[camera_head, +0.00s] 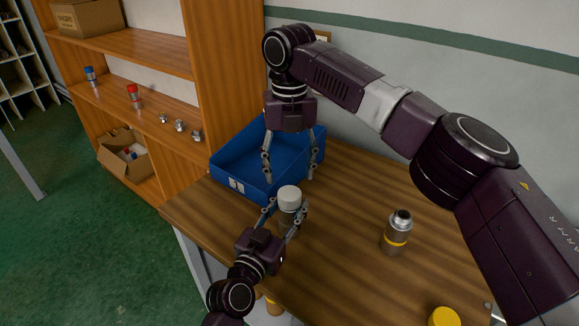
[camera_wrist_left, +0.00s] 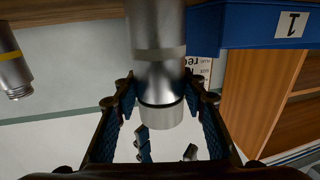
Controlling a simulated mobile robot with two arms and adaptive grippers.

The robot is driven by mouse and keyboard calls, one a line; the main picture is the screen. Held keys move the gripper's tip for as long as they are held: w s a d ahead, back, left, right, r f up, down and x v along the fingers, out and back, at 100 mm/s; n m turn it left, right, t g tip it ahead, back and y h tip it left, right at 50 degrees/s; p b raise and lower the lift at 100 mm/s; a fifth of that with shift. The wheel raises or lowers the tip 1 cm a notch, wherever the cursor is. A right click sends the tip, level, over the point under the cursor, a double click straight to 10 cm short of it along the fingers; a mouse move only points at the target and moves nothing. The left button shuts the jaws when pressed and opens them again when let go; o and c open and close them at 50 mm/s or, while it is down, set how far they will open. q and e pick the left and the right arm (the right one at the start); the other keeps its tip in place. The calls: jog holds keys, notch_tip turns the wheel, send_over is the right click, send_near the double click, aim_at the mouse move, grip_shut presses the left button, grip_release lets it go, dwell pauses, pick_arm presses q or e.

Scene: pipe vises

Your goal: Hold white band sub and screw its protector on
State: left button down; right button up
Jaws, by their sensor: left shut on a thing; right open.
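My left gripper (camera_head: 284,211) is shut around the sub below the protector. My right gripper (camera_head: 291,176) points down with its fingers apart, above and behind the protector, holding nothing.
A blue bin (camera_head: 237,185) marked 1 stands behind, close to both grippers. A yellow band sub (camera_head: 395,233) stands on the table (camera_head: 345,215) to the right. A yellow cap (camera_head: 445,317) is at the bottom edge. Shelves (camera_head: 150,107) stand at the left. The table's middle is clear.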

aim_at(290, 192)
notch_tip(290, 192, down, 7)
jog(key=shift+f, duration=0.1)
dwell(0.3)
jog(key=c, duration=1.2)
jog(key=o, duration=1.2)
pick_arm(q)
jog(key=shift+r, duration=0.1)
pick_arm(e)
jog(key=shift+o, duration=0.2)
jog(key=shift+r, duration=2.25)
jog(key=o, duration=0.6)
